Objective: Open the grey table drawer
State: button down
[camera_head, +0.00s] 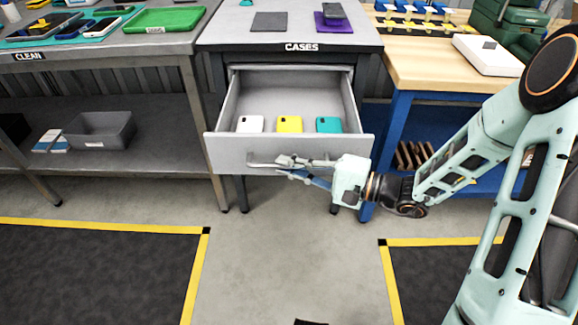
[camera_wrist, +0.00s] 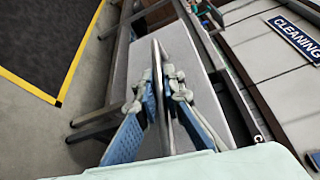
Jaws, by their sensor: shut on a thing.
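The grey table drawer (camera_head: 225,150) under the "CASES" label is pulled well out, and its inside shows in the head view. Three phone cases lie in it near the front: white (camera_head: 250,124), yellow (camera_head: 289,124) and teal (camera_head: 328,125). My gripper (camera_head: 283,167) is at the bar handle (camera_head: 262,161) on the drawer front, reaching in from the right. In the wrist view, the blue-padded fingers (camera_wrist: 158,100) are closed on both sides of the handle bar (camera_wrist: 163,75). The drawer front also shows there behind the fingers.
The grey table (camera_head: 226,30) above holds a dark pad and a purple item. A wooden-topped blue bench (camera_head: 400,70) stands at right, close to my arm. A shelf with a grey bin (camera_head: 100,130) is at left. The floor in front is clear.

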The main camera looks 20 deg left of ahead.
jog(key=shift+s+d, duration=0.1)
jog(key=shift+s, duration=0.3)
jog(key=c, duration=2)
grip_release()
jog(key=shift+c, duration=0.2)
jog(key=shift+d, duration=0.1)
jog(key=s+d, duration=0.1)
jog(key=d, duration=1)
jog(key=shift+s+d+r, duration=0.35)
jog(key=shift+s+r, duration=0.05)
jog(key=shift+r, duration=0.05)
jog(key=shift+w, duration=0.1)
